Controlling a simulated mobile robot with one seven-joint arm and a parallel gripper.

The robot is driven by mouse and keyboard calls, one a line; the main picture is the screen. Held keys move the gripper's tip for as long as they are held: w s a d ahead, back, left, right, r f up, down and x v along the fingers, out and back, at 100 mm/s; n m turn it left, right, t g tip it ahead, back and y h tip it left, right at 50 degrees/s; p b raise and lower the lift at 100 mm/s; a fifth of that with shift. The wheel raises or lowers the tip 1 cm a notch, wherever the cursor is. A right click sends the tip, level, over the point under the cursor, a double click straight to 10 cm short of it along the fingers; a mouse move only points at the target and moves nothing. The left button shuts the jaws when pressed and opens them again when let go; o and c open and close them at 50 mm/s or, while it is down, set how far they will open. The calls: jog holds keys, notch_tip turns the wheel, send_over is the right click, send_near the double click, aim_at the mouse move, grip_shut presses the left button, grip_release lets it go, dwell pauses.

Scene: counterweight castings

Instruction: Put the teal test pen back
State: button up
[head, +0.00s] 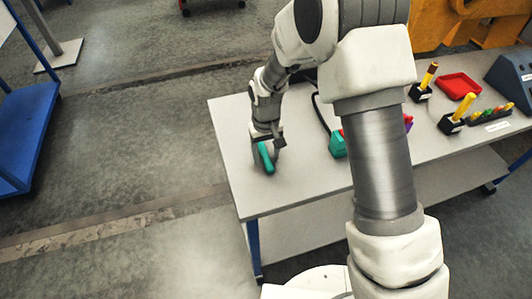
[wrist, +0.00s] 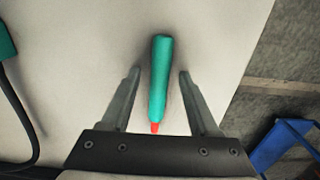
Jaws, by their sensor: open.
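The teal test pen (wrist: 160,80) lies on the pale table top (wrist: 95,30) between the two fingers of my gripper (wrist: 159,78) in the wrist view. Its red tip points toward the gripper's base. A gap shows on each side of the pen, so the fingers are apart from it. In the head view the pen (head: 266,157) is near the left end of the table, with my gripper (head: 268,148) right above it and open. A teal block (head: 338,145), partly hidden by my arm, stands to the right with a dark cable beside it.
Farther right on the table are a red tray (head: 459,85), yellow-handled tools in black holders (head: 451,125), a rack of small coloured pieces (head: 490,115) and a blue-grey box (head: 512,80). The table's left and front edges are close to the pen. A blue cart (head: 25,130) stands far left.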

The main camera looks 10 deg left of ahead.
aim_at(266, 156)
notch_tip(266, 156, up, 12)
jog(key=s+d+r+m+t, duration=0.1)
jog(key=s+d+r, duration=0.1)
jog(key=d+r, duration=0.6)
jog(key=s+d+r+m+t, duration=0.2)
jog(key=s+d+r, duration=0.2)
jog(key=s, duration=0.5)
jog(key=s+d+r+m+t, duration=0.2)
jog(key=s+d+r, duration=0.3)
jog(key=s+d, duration=0.3)
jog(key=shift+s+d+r+t, duration=0.3)
jog(key=shift+s+d, duration=0.05)
jog(key=shift+d, duration=0.35)
jog(key=shift+c, duration=0.9)
